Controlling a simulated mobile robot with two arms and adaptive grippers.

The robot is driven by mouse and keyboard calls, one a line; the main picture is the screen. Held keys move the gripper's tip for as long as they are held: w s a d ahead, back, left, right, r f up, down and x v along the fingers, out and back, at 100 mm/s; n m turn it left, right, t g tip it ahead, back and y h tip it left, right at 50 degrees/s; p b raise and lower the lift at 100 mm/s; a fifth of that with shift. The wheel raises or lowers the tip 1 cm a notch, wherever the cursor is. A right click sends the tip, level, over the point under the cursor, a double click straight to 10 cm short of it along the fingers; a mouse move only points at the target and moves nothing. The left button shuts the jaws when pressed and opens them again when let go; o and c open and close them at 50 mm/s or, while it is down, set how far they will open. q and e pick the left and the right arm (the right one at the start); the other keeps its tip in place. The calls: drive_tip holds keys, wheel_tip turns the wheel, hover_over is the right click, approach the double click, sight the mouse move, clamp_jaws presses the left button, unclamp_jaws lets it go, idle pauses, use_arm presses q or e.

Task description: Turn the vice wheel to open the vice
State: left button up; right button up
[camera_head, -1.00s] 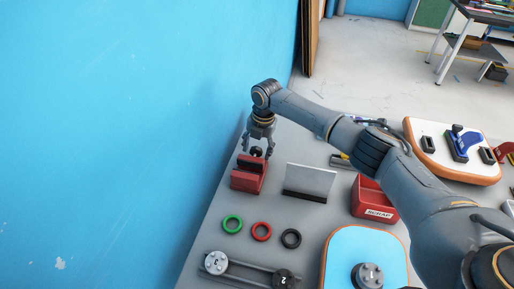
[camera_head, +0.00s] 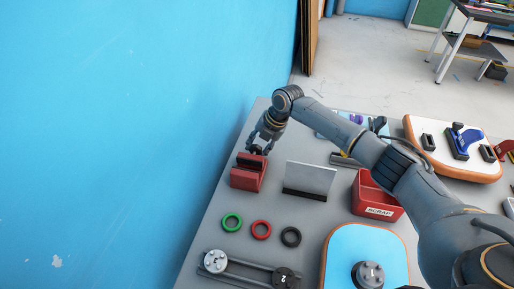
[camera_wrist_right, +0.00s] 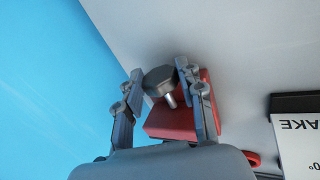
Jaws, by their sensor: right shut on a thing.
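The red vice (camera_head: 247,178) stands on the grey bench near its left edge, by the blue wall. Its dark round wheel (camera_wrist_right: 160,79) sits on a short metal stem at the red body in the right wrist view. My right gripper (camera_head: 258,148) reaches down to the far side of the vice, its wrist leaning to the right. In the wrist view my right gripper (camera_wrist_right: 159,72) has a finger on each side of the wheel and is shut on it. In the head view the fingers mostly hide the wheel. My left gripper is not in view.
A grey upright plate (camera_head: 310,179) stands just right of the vice. A red scrap bin (camera_head: 378,208) is farther right, under my arm. Green (camera_head: 232,222), red (camera_head: 261,230) and black (camera_head: 291,237) rings lie in front. The blue wall (camera_head: 130,130) is close on the left.

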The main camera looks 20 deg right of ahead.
drive_tip(key=y+b, duration=0.1)
drive_tip(key=t+y+b, duration=0.1)
drive_tip(key=b, duration=0.1)
drive_tip(key=shift+d+f+t+b, duration=0.1)
drive_tip(key=shift+f+t+b, duration=0.2)
drive_tip(key=shift+f, duration=0.05)
drive_tip(key=shift+s+r+t+y+b, duration=0.1)
drive_tip(key=shift+t+y+b, duration=0.25)
drive_tip(key=shift+b, duration=0.4)
drive_tip(key=shift+r+y+b, duration=0.15)
drive_tip(key=shift+y+b, duration=0.2)
drive_tip(key=shift+r, duration=0.1)
drive_tip(key=o, duration=1.2)
drive_tip(key=shift+c, duration=0.2)
